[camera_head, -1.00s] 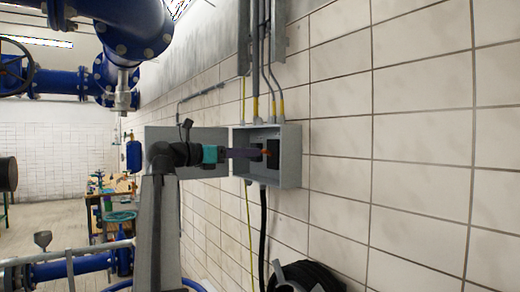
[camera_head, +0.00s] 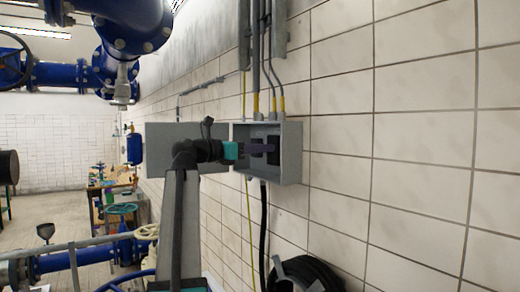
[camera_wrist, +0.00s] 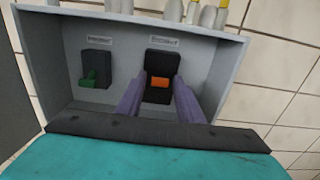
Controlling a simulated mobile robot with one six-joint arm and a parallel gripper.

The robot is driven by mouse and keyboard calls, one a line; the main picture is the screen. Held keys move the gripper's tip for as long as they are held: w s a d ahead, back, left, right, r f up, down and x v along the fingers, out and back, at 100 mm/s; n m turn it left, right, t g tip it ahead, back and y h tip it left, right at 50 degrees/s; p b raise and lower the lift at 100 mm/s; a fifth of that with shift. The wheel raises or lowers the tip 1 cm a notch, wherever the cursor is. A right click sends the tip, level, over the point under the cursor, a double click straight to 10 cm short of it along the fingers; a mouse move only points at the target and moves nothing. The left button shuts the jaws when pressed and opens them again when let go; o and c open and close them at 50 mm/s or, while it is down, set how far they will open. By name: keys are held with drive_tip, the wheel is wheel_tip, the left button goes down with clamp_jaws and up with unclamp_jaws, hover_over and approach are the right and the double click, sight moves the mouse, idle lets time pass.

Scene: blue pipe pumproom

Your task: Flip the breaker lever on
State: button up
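The grey open breaker box (camera_head: 292,157) is on the tiled wall, and my gripper (camera_head: 272,149) reaches into it from the left. In the wrist view the right-hand breaker (camera_wrist: 158,97) is black with an orange lever (camera_wrist: 160,83). My gripper's purple fingers (camera_wrist: 161,92) are apart, one on each side of this lever; I cannot tell whether they touch it. The left-hand breaker (camera_wrist: 96,66) has a green lever (camera_wrist: 89,79) that sits low. Both have small labels above, too blurred to read. In the head view the orange lever is hidden.
The box's open door (camera_head: 170,136) stands to the left, behind my arm. Cables and conduits (camera_head: 256,80) enter the box from above. A black coiled hose (camera_head: 305,275) hangs below. Blue pipes (camera_head: 130,35) are at upper left. The tiled wall at right is clear.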

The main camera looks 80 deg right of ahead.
drive_tip(key=c, duration=0.5)
drive_tip(key=shift+d+r+t+y+p, duration=0.1)
drive_tip(key=shift+r+t+y+p, duration=0.3)
drive_tip(key=shift+t+p, duration=0.1)
drive_tip(key=shift+f, duration=0.1)
drive_tip(key=o, duration=1)
drive_tip(key=shift+s, duration=0.1)
